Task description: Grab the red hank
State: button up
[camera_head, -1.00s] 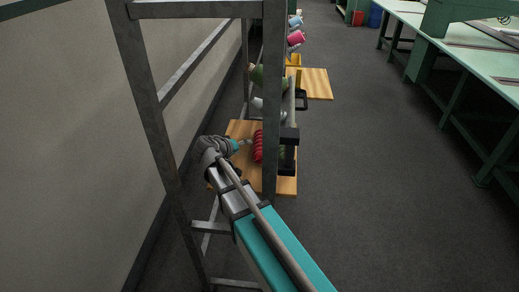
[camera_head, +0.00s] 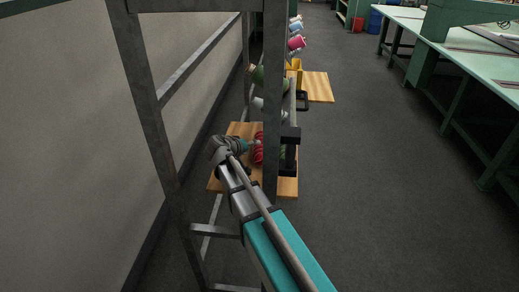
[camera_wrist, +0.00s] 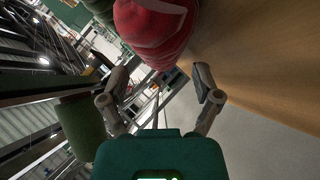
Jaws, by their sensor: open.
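The red hank (camera_head: 258,154) lies on the near wooden board in the head view, partly hidden by my gripper and a metal post. In the wrist view the red hank (camera_wrist: 155,28) fills the top middle, just beyond the fingertips. My gripper (camera_wrist: 160,80) is open, one finger on each side below the hank, with nothing between them. In the head view my gripper (camera_head: 249,146) is close beside the hank's left side; whether it touches cannot be told.
The wooden board (camera_head: 229,182) sits within a grey metal frame (camera_head: 146,95) beside the wall. In the wrist view a green bobbin (camera_wrist: 80,122) is at left and dark green yarn (camera_wrist: 72,12) is left of the hank. Tables (camera_head: 460,70) stand at right, with clear floor between.

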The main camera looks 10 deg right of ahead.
aim_at(255, 147)
jog(key=shift+b+x, duration=0.7)
jog(key=shift+x, duration=1.1)
jog(key=shift+a, duration=0.1)
jog(key=c, duration=0.8)
